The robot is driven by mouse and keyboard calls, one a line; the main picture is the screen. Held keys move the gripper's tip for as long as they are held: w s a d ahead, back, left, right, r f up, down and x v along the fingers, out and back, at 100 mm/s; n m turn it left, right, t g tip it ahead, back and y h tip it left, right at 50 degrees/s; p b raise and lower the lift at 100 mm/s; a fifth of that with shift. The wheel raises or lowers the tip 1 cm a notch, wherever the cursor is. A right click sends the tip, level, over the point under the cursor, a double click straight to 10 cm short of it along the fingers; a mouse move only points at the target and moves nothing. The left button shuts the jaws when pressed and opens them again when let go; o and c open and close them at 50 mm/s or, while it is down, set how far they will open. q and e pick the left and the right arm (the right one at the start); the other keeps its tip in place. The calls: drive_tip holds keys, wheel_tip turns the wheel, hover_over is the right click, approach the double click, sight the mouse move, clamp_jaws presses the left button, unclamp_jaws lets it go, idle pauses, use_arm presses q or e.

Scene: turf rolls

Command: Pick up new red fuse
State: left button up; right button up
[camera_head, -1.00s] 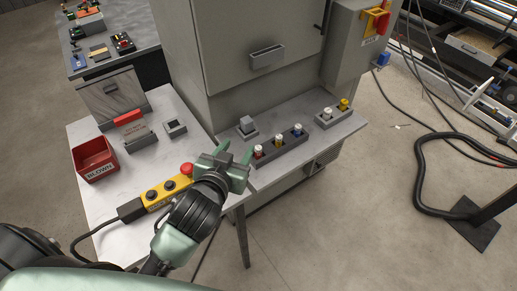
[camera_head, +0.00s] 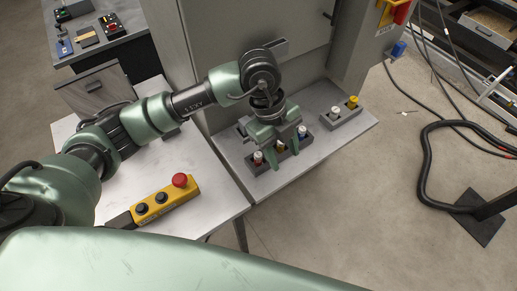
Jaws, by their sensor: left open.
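A grey block (camera_head: 289,157) on the cabinet's shelf holds upright white-topped fuses in a row. The one with a red band (camera_head: 258,158) is at the near left end, a yellow one (camera_head: 281,147) is in the middle, and a blue one (camera_head: 302,131) is at the far right end. My left gripper (camera_head: 282,152) is open and points down over this block, its green fingers near the middle fuse, just right of the red fuse. It holds nothing that I can see. Its body hides part of the block. My right gripper is out of view.
A second grey block (camera_head: 344,112) with a white and a yellow fuse stands to the right. A yellow button box (camera_head: 163,204) with a red knob lies on the white table (camera_head: 222,195). The grey cabinet (camera_head: 215,40) rises behind the shelf.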

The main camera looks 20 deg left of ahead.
sight(257, 154)
use_arm(q)
drive_tip(key=w+a+y, duration=0.1)
drive_tip(key=a, duration=0.1)
drive_tip(key=w+a+n+y, duration=0.1)
drive_tip(key=a, duration=0.1)
drive_tip(key=w+a+y, duration=0.1)
drive_tip(key=a, duration=0.2)
drive_tip(key=shift+a+n+t, duration=0.1)
drive_tip(key=shift+n+t, duration=0.2)
drive_tip(key=shift+n, duration=0.1)
drive_tip(key=f+p, duration=0.1)
drive_tip(key=f, duration=0.1)
drive_tip(key=f+p, duration=0.1)
drive_tip(key=f, duration=0.1)
drive_tip(key=f+p, duration=0.1)
drive_tip(key=f, duration=0.1)
drive_tip(key=shift+s+a+f, duration=0.1)
drive_tip(key=shift+s+f, duration=0.1)
drive_tip(key=shift+s, duration=0.1)
drive_tip(key=shift+f, duration=0.45)
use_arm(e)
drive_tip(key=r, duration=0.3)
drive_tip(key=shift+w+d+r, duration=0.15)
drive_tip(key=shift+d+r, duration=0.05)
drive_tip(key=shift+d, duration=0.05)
use_arm(q)
clamp_jaws()
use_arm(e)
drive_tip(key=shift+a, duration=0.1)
